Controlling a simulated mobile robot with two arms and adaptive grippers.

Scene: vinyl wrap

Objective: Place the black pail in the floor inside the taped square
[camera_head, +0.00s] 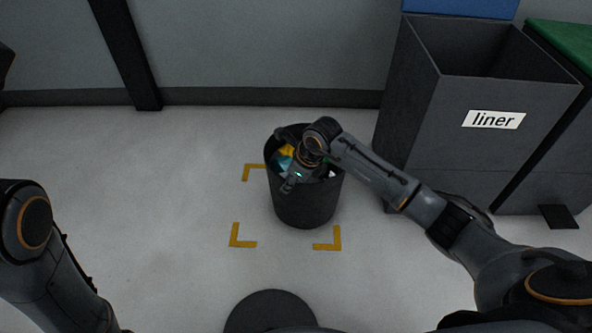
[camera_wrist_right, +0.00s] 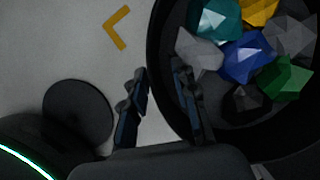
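The black pail (camera_head: 306,208) stands upright, apparently on the floor, holding crumpled coloured pieces. Yellow tape corners (camera_head: 243,237) mark the square; the front two and back-left show, and the pail hides the back-right. The pail overlaps the back-right part of the square; its exact base position is unclear. My right gripper (camera_head: 289,184) is at the pail's left-front rim. In the right wrist view its fingers (camera_wrist_right: 160,95) are apart, one outside the pail (camera_wrist_right: 158,45) and one over its rim. My left arm is at lower left; its gripper is out of view.
A tall grey bin labelled "liner" (camera_head: 432,140) stands at the right, beside a green-lidded bin (camera_head: 566,45). The wall runs behind the pail. The floor (camera_head: 130,180) left of the square is clear.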

